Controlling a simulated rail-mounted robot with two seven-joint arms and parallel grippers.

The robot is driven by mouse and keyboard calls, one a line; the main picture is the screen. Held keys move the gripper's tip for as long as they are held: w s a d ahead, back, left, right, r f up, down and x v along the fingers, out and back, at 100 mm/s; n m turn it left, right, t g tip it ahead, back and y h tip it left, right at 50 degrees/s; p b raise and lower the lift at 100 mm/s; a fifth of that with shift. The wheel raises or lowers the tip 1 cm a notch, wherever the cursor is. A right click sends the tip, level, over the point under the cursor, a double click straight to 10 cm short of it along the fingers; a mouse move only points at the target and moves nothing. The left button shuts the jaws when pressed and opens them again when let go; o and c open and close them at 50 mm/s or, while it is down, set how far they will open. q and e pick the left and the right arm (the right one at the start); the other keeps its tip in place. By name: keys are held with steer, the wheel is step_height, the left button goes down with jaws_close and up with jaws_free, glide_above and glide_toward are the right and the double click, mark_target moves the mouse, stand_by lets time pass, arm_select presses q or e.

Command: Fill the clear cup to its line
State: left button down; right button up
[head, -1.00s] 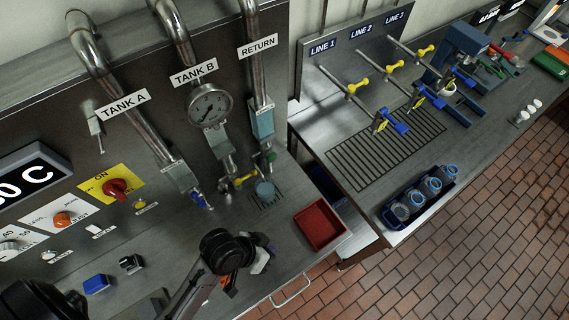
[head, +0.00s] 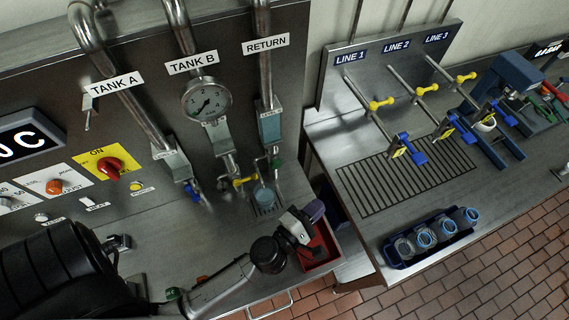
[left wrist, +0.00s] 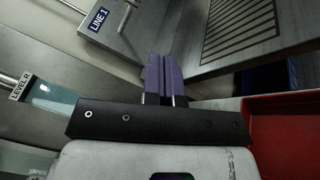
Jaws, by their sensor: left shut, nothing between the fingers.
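The clear cup (head: 264,197) stands upright, bluish, on a small drain grate below the tank pipes. Its line and fill level are too small to make out. Near it are a blue valve handle (head: 192,189) under TANK A, a yellow one (head: 244,182) under TANK B and a green one (head: 277,163) under RETURN. My left gripper (head: 315,211) is above the red tray, right of the cup and apart from it. Its purple fingers are together and empty in the left wrist view (left wrist: 165,82). My right gripper is not in view.
The red tray (head: 325,255) sits at the counter's right edge, with a gap beyond it. The second bench has a slatted drain (head: 385,180), yellow-handled lines and a blue rack (head: 400,262) of several cups. A gauge (head: 206,101) and a red knob (head: 110,168) are on the panel.

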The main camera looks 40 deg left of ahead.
mark_target(276, 164)
arm_select(q)
steer(key=s+a+f+n+g+y, duration=0.1)
steer(key=a+f+n+g+y, duration=0.3)
steer(key=a+f+n+y, duration=0.1)
steer(key=shift+s+a+n+g+y, duration=0.25)
steer(key=shift+a+n+g+y, duration=0.05)
steer(key=shift+a+n+y, duration=0.3)
steer(key=w+a+p, duration=0.1)
steer(key=w+a, duration=0.2)
steer(key=a, duration=0.5)
steer(key=shift+w, duration=0.3)
stand_by(0.4)
stand_by(0.7)
stand_by(0.7)
